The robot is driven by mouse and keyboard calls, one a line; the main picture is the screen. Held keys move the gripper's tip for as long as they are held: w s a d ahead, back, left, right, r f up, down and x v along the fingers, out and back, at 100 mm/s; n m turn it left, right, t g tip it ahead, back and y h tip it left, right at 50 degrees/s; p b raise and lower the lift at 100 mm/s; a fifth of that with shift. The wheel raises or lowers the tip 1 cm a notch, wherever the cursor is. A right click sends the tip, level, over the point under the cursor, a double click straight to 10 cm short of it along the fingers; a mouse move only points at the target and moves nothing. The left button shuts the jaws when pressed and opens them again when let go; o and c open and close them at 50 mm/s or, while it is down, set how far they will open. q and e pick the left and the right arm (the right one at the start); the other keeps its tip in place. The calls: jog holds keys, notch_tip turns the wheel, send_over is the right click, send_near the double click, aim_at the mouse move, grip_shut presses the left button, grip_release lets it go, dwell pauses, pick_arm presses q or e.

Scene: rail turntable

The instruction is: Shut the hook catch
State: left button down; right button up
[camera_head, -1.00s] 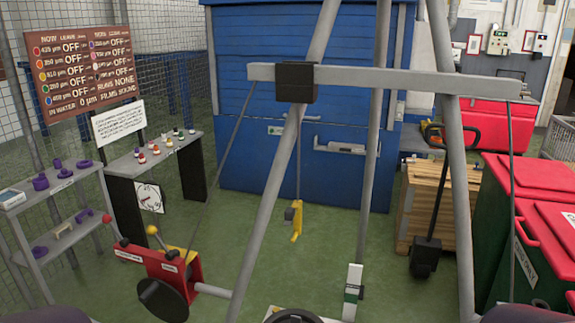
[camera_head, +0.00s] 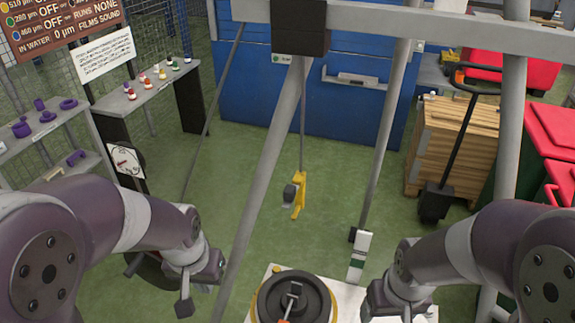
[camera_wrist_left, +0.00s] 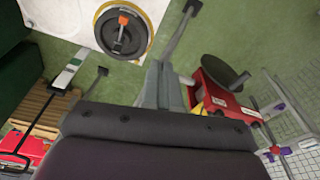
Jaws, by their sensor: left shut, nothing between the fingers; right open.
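A yellow hook (camera_head: 299,195) with a grey part at its left side (camera_head: 289,194) hangs from a thin line in the middle of the head view, above the green floor. Whether its catch is open or shut is too small to tell. My left gripper (camera_head: 184,304) is low at the left, apart from the hook; the left wrist view shows its fingers (camera_wrist_left: 163,86) shut and empty. My right gripper (camera_head: 392,308) is low at the right, also apart from the hook, and open. The hook is not visible in the left wrist view.
Grey frame legs (camera_head: 262,185) and a crossbar (camera_head: 430,35) stand around the hook. A black round weight (camera_head: 318,291) sits on a white platform (camera_head: 346,308) below. A wooden crate (camera_head: 455,135) is at the right, shelves (camera_head: 50,135) at the left.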

pick_arm(q)
jog(key=w+d+r+m+p, duration=0.1)
jog(key=w+d+r+p, duration=0.2)
jog(key=r, duration=0.5)
jog(key=w+d+r+p, duration=0.4)
jog(key=d+r, duration=0.3)
jog(key=r, duration=0.2)
jog(key=w+d+r+m+t+p, duration=0.1)
jog(key=w+d+r+p, duration=0.3)
jog(key=r, duration=0.5)
jog(key=shift+w+d+m+h, duration=0.3)
jog(key=shift+w+d+h, duration=0.15)
jog(key=shift+w, duration=0.65)
pick_arm(e)
notch_tip(320, 180, up, 14)
pick_arm(q)
send_over(289, 189)
jog(key=f, duration=1.1)
jog(key=shift+s+a+f+b, duration=0.15)
jog(key=shift+s+f+b, duration=0.15)
jog(key=shift+s, duration=0.1)
jog(key=shift+f, duration=0.85)
pick_arm(e)
jog(key=shift+f, duration=0.15)
